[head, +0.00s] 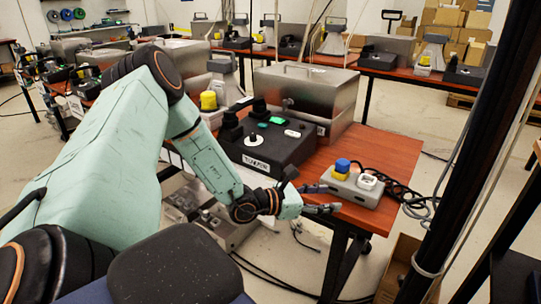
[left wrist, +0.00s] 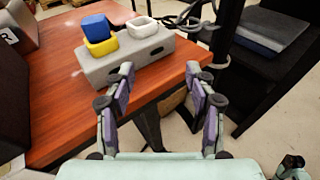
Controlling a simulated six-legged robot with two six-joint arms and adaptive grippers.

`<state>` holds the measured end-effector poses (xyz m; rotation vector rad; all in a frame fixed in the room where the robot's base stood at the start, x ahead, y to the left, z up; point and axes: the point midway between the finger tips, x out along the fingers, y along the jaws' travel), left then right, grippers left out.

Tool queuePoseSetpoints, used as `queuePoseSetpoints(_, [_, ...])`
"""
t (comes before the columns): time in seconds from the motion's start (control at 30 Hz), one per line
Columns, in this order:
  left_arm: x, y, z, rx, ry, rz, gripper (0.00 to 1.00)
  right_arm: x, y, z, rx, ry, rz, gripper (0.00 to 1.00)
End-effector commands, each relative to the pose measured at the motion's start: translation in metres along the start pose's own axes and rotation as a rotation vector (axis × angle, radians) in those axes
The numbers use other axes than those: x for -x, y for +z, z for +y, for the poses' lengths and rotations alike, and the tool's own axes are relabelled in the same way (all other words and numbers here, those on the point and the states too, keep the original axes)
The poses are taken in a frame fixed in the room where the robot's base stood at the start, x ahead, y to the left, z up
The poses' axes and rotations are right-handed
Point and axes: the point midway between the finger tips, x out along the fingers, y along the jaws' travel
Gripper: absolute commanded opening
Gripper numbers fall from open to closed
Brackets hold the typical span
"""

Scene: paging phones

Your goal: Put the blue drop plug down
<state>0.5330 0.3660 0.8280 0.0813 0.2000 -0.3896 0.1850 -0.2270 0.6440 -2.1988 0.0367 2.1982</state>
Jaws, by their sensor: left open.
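The blue drop plug (head: 343,164) sits in the yellow socket (head: 340,175) on a grey block (head: 354,191) at the near right corner of the red-brown table. In the left wrist view the blue plug (left wrist: 96,27) stands upright in the yellow socket (left wrist: 102,48), at upper left. A white square ring (head: 367,181) is beside it on the same block. My left gripper (head: 330,198) is open and empty at the table's front edge, just in front of the block and apart from the plug. My right gripper is not in view.
A black control box (head: 268,146) with knobs and a steel case (head: 306,95) stand left of and behind the block. Black cable (head: 398,192) lies coiled to its right. A dark post (head: 475,150) rises at the right. The wooden table (left wrist: 60,75) is bare left of the block.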

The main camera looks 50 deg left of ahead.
Motion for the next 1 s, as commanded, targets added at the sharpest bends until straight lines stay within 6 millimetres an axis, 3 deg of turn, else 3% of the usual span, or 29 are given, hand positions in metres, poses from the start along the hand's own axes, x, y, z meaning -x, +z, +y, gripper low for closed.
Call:
queuePoseSetpoints(0.03, [-0.003, -0.019, -0.039, -0.041, -0.121, 0.084, 0.55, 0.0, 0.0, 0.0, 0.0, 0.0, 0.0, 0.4])
queuePoseSetpoints(0.17, [0.019, -0.076, -0.135, -0.201, -0.459, 0.324, 0.55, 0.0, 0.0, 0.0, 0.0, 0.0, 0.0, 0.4])
queuePoseSetpoints(0.23, [0.047, -0.11, -0.179, -0.314, -0.646, 0.456, 0.55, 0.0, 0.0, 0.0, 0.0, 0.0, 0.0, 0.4])
queuePoseSetpoints(0.33, [0.099, -0.154, -0.222, -0.514, -0.908, 0.628, 0.55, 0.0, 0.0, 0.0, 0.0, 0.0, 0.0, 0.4])
queuePoseSetpoints(0.4, [0.137, -0.18, -0.238, -0.673, -1.076, 0.725, 0.55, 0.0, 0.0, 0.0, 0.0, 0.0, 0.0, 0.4])
queuePoseSetpoints(0.5, [0.185, -0.206, -0.244, -0.929, -1.295, 0.817, 0.55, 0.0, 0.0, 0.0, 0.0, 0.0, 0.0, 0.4])
queuePoseSetpoints(0.63, [0.225, -0.226, -0.237, -1.3, -1.529, 0.838, 0.55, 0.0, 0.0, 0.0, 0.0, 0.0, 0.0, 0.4])
queuePoseSetpoints(0.8, [0.236, -0.233, -0.239, -1.775, -1.713, 0.665, 0.55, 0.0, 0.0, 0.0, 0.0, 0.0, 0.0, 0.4])
queuePoseSetpoints(1.0, [0.229, -0.228, -0.262, -2.082, -1.748, 0.396, 0.55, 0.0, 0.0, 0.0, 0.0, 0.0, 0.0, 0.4])
